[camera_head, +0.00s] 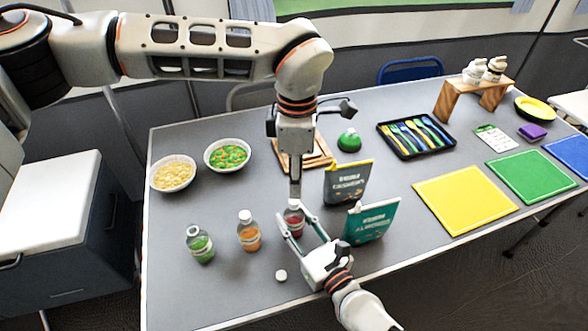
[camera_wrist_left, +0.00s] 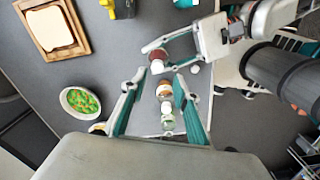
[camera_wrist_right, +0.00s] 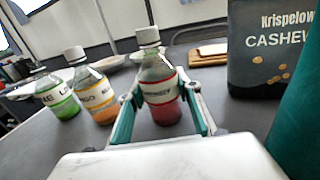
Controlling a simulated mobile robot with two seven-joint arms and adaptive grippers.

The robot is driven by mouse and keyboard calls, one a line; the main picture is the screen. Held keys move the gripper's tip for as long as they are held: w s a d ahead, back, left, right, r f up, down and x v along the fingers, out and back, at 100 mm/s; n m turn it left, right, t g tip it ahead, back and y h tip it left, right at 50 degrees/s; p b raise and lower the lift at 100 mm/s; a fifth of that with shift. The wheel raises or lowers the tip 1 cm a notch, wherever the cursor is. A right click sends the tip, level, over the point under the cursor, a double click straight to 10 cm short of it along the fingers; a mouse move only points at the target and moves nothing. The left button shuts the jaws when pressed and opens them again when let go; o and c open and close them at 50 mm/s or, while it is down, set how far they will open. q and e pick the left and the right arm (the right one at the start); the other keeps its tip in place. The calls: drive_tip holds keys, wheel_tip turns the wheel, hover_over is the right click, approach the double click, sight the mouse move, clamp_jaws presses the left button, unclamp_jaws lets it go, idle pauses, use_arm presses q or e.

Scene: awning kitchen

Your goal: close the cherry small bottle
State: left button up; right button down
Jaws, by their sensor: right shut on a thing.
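The cherry small bottle (camera_head: 293,222) is upright, with red liquid in it. My right gripper (camera_head: 292,214) is shut around its body; the right wrist view shows the bottle (camera_wrist_right: 158,92) between the fingers, with a white cap (camera_wrist_right: 148,36) on its neck. My left gripper (camera_head: 295,192) points straight down just above the bottle. In the left wrist view its fingers (camera_wrist_left: 159,78) are apart, with the bottle's white top (camera_wrist_left: 157,67) near the gap between the tips. A loose white cap (camera_head: 281,275) lies on the table in front.
An orange mango bottle (camera_head: 249,236) with a white cap and a green bottle (camera_head: 201,248), seemingly uncapped, stand left of the cherry bottle. A cashew bag (camera_head: 346,184) and a teal bag (camera_head: 368,224) stand close on the right. Two bowls (camera_head: 173,187) (camera_head: 228,142) sit behind.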

sight(294, 200)
use_arm(q)
drive_tip(key=n, duration=0.3)
drive_tip(key=shift+r+n, duration=0.2)
drive_tip(key=shift+n, duration=0.2)
drive_tip(key=n, duration=0.3)
drive_tip(key=shift+w+r+n, duration=0.1)
drive_tip(key=shift+r+n, duration=0.1)
drive_tip(key=shift+n, duration=0.2)
drive_tip(key=n, duration=0.5)
drive_tip(key=shift+w+a+r+n, duration=0.15)
drive_tip(key=shift+a+r+n, duration=0.05)
drive_tip(key=shift+r+n, duration=0.1)
drive_tip(key=shift+f, duration=4.05)
clamp_jaws()
